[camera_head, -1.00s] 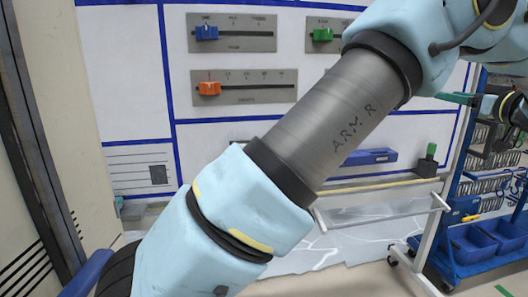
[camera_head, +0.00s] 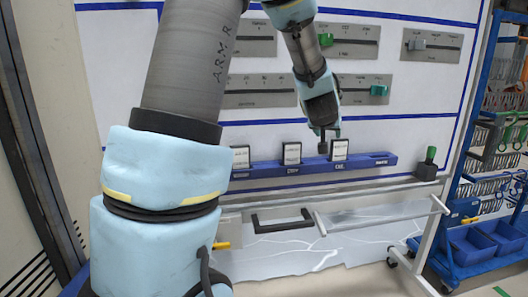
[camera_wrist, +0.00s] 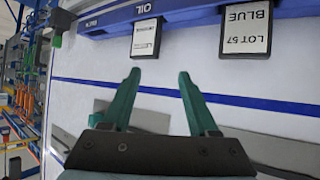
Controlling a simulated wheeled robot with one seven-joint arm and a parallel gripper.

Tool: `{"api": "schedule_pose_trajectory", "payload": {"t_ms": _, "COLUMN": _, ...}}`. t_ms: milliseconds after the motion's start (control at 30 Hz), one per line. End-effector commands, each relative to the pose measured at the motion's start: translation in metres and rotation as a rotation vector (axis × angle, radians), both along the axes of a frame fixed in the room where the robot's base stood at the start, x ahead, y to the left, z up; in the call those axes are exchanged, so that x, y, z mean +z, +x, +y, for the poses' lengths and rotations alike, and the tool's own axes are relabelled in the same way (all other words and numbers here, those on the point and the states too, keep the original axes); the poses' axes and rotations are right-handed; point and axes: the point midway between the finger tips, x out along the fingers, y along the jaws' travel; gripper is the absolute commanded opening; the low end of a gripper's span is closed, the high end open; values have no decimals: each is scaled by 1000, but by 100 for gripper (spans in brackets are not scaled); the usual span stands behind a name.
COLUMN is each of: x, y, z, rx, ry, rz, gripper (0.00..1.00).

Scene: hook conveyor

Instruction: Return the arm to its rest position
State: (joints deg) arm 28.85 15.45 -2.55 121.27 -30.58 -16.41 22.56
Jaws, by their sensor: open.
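My gripper (camera_wrist: 157,74) has two teal fingers, spread apart with nothing between them in the wrist view. My arm rises at the left of the head view, bends over at the top and comes down to its dark wrist end in front of the white board. That end overlaps the blue rail from this angle; whether it touches cannot be told. The gripper fingers are not clearly seen in the head view.
The blue rail (camera_head: 265,171) holds white cards (camera_head: 291,153) in black frames. Slider panels (camera_head: 432,45) with coloured knobs are on the board. A clear-topped stand (camera_head: 385,212) and a blue rack with bins (camera_head: 470,243) stand at right.

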Motion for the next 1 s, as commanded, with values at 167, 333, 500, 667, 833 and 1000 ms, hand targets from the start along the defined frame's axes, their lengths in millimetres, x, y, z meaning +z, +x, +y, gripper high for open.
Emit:
{"api": "schedule_pose_trajectory", "payload": {"t_ms": 167, "x": -55, "y": -62, "z": 104, "rx": 45, "ry": 81, "rz": 300, "gripper": 60}}
{"api": "schedule_pose_trajectory", "payload": {"t_ms": 333, "x": -94, "y": -141, "z": 184, "rx": 121, "ry": 152, "rz": 569, "gripper": 60}}
{"api": "schedule_pose_trajectory", "payload": {"t_ms": 500, "x": -112, "y": -205, "z": 234, "rx": 192, "ry": 204, "rz": 756, "gripper": 60}}
{"api": "schedule_pose_trajectory", "payload": {"t_ms": 667, "x": -118, "y": -233, "z": 253, "rx": 224, "ry": 228, "rz": 834, "gripper": 60}}
{"api": "schedule_pose_trajectory", "payload": {"t_ms": 833, "x": -119, "y": -236, "z": 255, "rx": 227, "ry": 230, "rz": 844, "gripper": 60}}
{"api": "schedule_pose_trajectory", "payload": {"t_ms": 1000, "x": -119, "y": -236, "z": 254, "rx": 227, "ry": 230, "rz": 842, "gripper": 60}}
